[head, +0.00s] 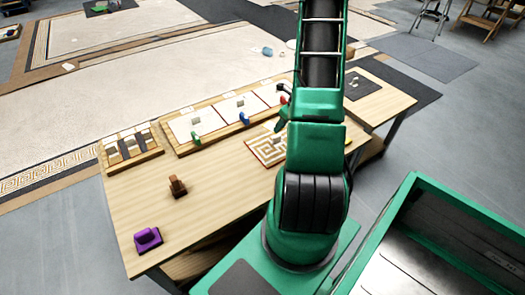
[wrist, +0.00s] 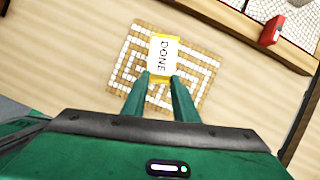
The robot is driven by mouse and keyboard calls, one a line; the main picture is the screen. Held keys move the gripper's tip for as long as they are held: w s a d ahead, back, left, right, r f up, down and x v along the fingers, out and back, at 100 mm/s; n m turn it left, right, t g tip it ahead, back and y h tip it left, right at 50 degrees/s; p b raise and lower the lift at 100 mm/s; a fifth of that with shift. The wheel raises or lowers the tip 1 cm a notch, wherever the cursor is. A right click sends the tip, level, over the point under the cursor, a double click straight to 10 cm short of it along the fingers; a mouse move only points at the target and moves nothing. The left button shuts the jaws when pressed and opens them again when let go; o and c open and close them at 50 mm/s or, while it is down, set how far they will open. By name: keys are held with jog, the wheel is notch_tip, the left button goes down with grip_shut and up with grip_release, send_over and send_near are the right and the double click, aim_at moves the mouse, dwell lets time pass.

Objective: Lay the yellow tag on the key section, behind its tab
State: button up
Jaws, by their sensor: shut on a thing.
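The yellow tag (wrist: 163,57) is a small plate with a yellow edge and a white face reading DONE. My gripper (wrist: 160,80) is shut on its near end and holds it over a square panel with a tan and white key pattern (wrist: 207,68). I cannot tell its height above the panel. In the head view this panel (head: 261,151) lies on the table, partly hidden by my arm, and the tag is not visible. Behind it a wooden tray (head: 178,146) holds pale sections with green (head: 196,138), blue (head: 244,118) and red (head: 283,99) tabs.
A small rack with dark strips (head: 132,145) stands at the table's left. A brown block (head: 177,186) and a purple-handled block (head: 148,239) sit nearer the front. The left front tabletop (head: 215,200) is mostly clear. A red tab (wrist: 271,31) shows at the upper right of the wrist view.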

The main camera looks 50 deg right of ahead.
jog(key=a+f+m, duration=0.1)
jog(key=a+f, duration=0.1)
jog(key=a+f+m, duration=0.1)
jog(key=a+f, duration=0.1)
jog(key=a, duration=0.1)
jog(key=a+f+m+h, duration=0.1)
jog(key=a, duration=0.2)
jog(key=shift+a+f, duration=0.1)
jog(key=shift+f, duration=2.35)
jog(key=o, duration=1)
